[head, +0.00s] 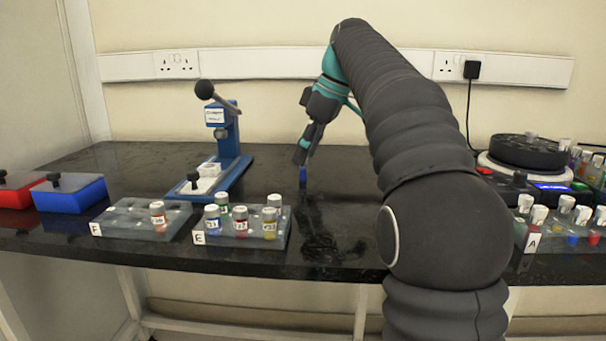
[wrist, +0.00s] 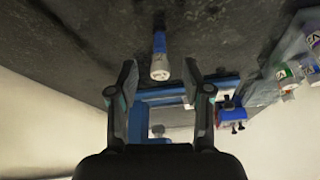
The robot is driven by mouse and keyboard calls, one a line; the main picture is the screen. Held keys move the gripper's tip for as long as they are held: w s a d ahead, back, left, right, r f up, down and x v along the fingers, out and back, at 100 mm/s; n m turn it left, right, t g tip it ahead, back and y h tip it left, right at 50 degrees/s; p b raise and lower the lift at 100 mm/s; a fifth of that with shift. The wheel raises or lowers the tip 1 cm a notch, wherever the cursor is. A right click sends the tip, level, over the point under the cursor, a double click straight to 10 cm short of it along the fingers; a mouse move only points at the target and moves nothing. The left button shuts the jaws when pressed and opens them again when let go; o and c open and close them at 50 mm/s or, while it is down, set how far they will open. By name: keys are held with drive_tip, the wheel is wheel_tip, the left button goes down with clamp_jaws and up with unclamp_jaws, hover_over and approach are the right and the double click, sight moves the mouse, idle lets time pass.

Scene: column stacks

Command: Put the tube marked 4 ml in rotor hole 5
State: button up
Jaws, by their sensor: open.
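My gripper (head: 303,153) hangs low over the middle of the bench with its fingers open. Right below it is a small blue tube (head: 303,174) on the bench. In the wrist view this tube (wrist: 159,55) has a white cap and blue lower part, and lies in line with the gap between my open fingertips (wrist: 160,80). I cannot read any volume mark on it. The round black-topped machine (head: 528,152) at the right looks like the centrifuge; no rotor holes or hole numbers can be made out.
Rack E (head: 199,238) holds several capped tubes; rack F (head: 97,229) holds one. Rack A (head: 533,241) stands at the right, partly behind my arm. A blue press-like stand (head: 232,150) is left of my gripper. Blue (head: 70,195) and red (head: 15,192) boxes sit far left.

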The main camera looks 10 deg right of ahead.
drive_tip(key=shift+a+f, duration=0.1)
drive_tip(key=shift+f, duration=0.25)
drive_tip(key=c, duration=0.8)
drive_tip(key=shift+c, duration=0.2)
drive_tip(key=shift+r, duration=0.2)
